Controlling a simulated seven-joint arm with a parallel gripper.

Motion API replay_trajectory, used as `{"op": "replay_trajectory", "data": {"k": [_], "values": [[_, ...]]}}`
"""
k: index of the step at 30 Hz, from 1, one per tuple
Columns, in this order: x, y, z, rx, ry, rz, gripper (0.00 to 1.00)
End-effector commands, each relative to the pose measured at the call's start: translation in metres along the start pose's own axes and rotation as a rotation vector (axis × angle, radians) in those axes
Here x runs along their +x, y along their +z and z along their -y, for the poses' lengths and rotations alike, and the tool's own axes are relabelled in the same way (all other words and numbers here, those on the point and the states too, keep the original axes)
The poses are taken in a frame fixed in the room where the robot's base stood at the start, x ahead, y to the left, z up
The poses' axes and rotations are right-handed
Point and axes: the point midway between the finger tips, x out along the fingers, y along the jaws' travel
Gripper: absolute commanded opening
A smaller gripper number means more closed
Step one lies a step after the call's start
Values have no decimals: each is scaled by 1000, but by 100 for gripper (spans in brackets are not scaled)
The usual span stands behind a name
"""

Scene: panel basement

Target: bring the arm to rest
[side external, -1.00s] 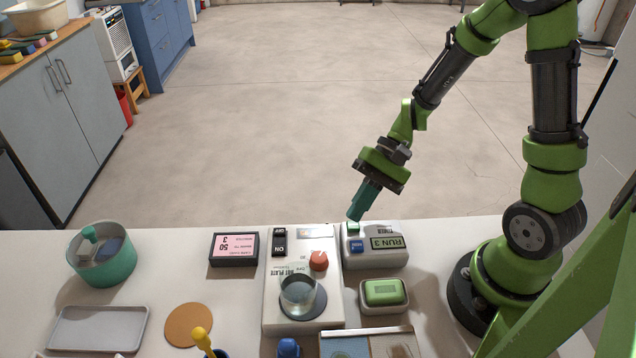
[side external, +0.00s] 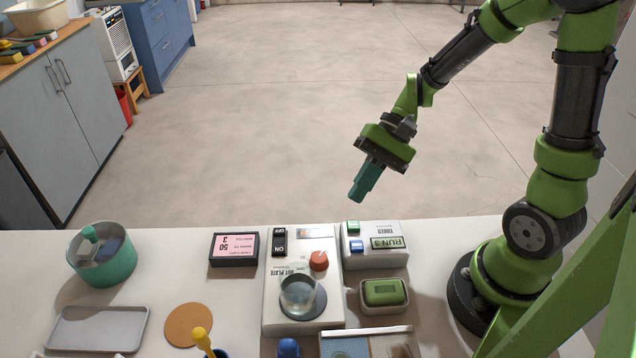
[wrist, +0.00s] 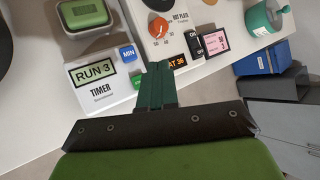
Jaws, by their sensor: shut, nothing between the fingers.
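My gripper (side external: 361,192) is shut and empty. In the side external view it hangs in the air above and behind the timer, apart from it. In the wrist view my gripper (wrist: 156,70) points toward the gap between the timer and the hot plate. The white timer (side external: 374,257) has a green button, a blue button and a display reading RUN 3; it also shows in the wrist view (wrist: 103,92). The hot plate (side external: 275,290) carries a glass beaker (side external: 299,293) of clear liquid on its dark disc. Its orange knob (wrist: 160,28) shows in the wrist view.
A pink-labelled display box (side external: 234,248) stands left of the hot plate. A green block in a white dish (side external: 384,294) sits in front of the timer. A teal pot (side external: 103,262), a grey tray (side external: 98,328) and a cork disc (side external: 188,324) lie left. The air behind the table is clear.

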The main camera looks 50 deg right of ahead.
Motion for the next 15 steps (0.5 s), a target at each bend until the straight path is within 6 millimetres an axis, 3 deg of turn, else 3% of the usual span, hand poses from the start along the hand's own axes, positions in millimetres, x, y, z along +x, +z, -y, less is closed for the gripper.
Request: {"op": "replay_trajectory", "data": {"k": [13,15], "values": [[0,-1,-1,14,4,-5,0],[1,-5,-11,31,47,-30,0]]}}
